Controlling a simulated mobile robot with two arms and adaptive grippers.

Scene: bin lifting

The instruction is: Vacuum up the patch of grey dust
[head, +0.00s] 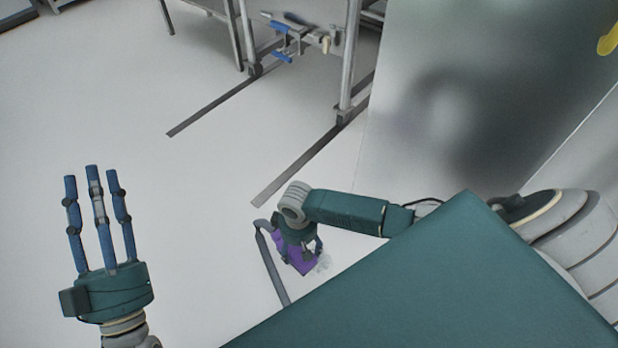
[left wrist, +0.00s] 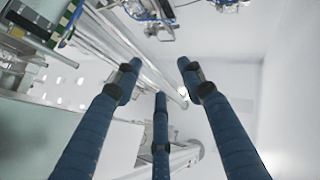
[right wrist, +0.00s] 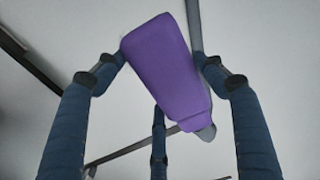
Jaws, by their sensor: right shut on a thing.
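The patch of grey dust (head: 323,262) lies on the white floor, right beside the purple vacuum head (head: 302,264), and part of it may be hidden under the head. My right gripper (head: 300,248) reaches down and is shut on the purple vacuum head, which also shows between the fingers in the right wrist view (right wrist: 168,65). A grey hose (head: 268,262) runs from the vacuum along the floor. My left gripper (head: 98,215) is raised at the left, fingers spread straight, open and empty; its fingers also show in the left wrist view (left wrist: 160,100).
A metal frame table (head: 345,60) with blue clamps (head: 283,56) stands at the back. A shiny metal cabinet panel (head: 440,120) stands at the right, behind my right arm. Dark strips (head: 300,165) lie on the floor. The floor at the middle left is clear.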

